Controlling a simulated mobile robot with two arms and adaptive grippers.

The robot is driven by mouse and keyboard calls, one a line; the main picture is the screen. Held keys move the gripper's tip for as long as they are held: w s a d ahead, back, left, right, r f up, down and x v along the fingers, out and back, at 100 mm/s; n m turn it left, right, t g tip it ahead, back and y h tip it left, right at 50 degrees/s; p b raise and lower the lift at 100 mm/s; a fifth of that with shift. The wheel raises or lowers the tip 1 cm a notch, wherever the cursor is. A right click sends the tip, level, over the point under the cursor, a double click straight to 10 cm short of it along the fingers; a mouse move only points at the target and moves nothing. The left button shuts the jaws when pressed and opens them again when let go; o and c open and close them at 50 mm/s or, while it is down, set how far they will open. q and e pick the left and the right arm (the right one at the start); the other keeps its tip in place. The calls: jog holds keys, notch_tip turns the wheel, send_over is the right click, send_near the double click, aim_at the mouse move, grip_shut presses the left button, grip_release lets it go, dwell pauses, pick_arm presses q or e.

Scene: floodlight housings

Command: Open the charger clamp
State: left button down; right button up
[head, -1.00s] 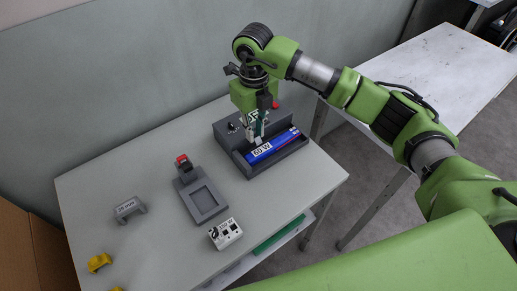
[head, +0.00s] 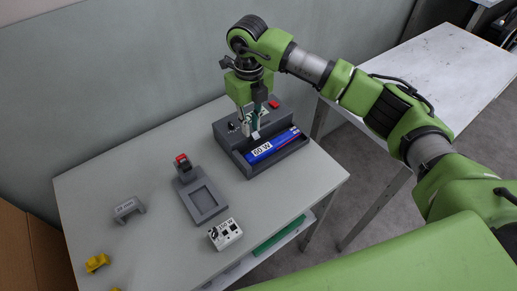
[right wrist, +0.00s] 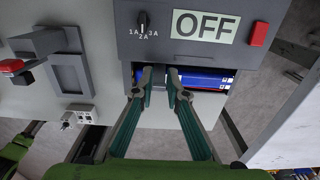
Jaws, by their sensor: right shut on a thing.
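The charger (head: 234,151) is a dark grey box at the table's back right. In the right wrist view the charger (right wrist: 190,48) has a knob, an OFF panel and a red button. A blue battery pack (head: 270,149) lies in its tray. My right gripper (head: 256,136) is over the tray's back edge, fingers pointing down. In the right wrist view its fingertips (right wrist: 160,76) are close together at the tray, just below the charger's front face. They are shut on what seems the charger clamp, mostly hidden between them. My left gripper is not in view.
A grey fixture (head: 204,203) with a square recess and red-topped lever (head: 183,161) stands left of the charger. A small white box (head: 225,235), a grey bracket (head: 129,208) and a yellow part (head: 97,263) lie nearer. A second table (head: 430,75) is at right.

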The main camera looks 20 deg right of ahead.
jog(key=shift+w+a, duration=0.1)
jog(key=shift+w, duration=0.2)
jog(key=shift+w+a, duration=0.1)
jog(key=shift+w, duration=0.15)
grip_shut()
jog(key=shift+w+b, duration=0.1)
jog(key=shift+b, duration=0.2)
jog(key=shift+w+a, duration=0.1)
jog(key=shift+w, duration=0.15)
jog(key=o, duration=0.5)
grip_release()
